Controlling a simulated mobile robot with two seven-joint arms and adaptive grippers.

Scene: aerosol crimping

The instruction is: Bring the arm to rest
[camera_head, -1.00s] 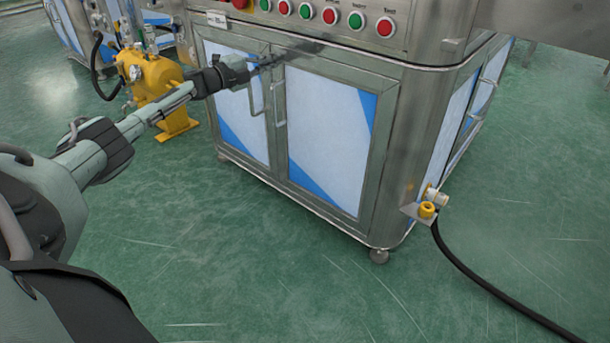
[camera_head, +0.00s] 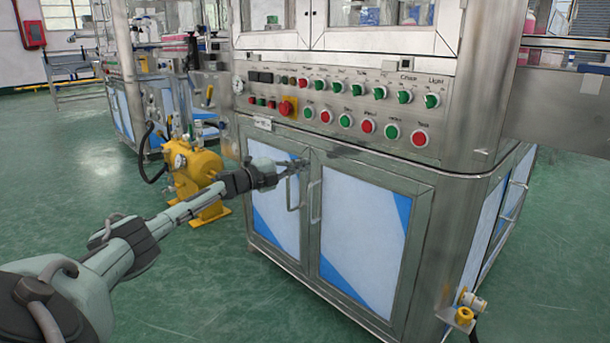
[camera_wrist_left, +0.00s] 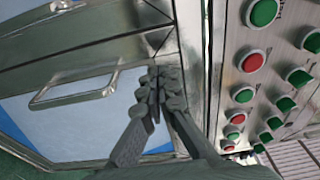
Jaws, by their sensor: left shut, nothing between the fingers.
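My left arm comes in from the lower left in the head view and reaches toward the machine cabinet. Its gripper (camera_head: 297,166) is in front of the upper part of the cabinet doors, below the button panel. In the left wrist view the fingers (camera_wrist_left: 158,88) are shut together with nothing between them. They point along the cabinet front, with a door handle (camera_wrist_left: 75,90) to their left and the button panel (camera_wrist_left: 225,75) to their right. I cannot tell how wide the gap to the cabinet is. My right gripper is not in view.
The steel cabinet (camera_head: 425,240) stands close in front. Its door handles (camera_head: 314,202) stick out. A red emergency knob (camera_head: 288,106) and several green and red buttons sit above. A yellow pump (camera_head: 190,170) stands left behind my arm. The green floor (camera_head: 220,290) is open.

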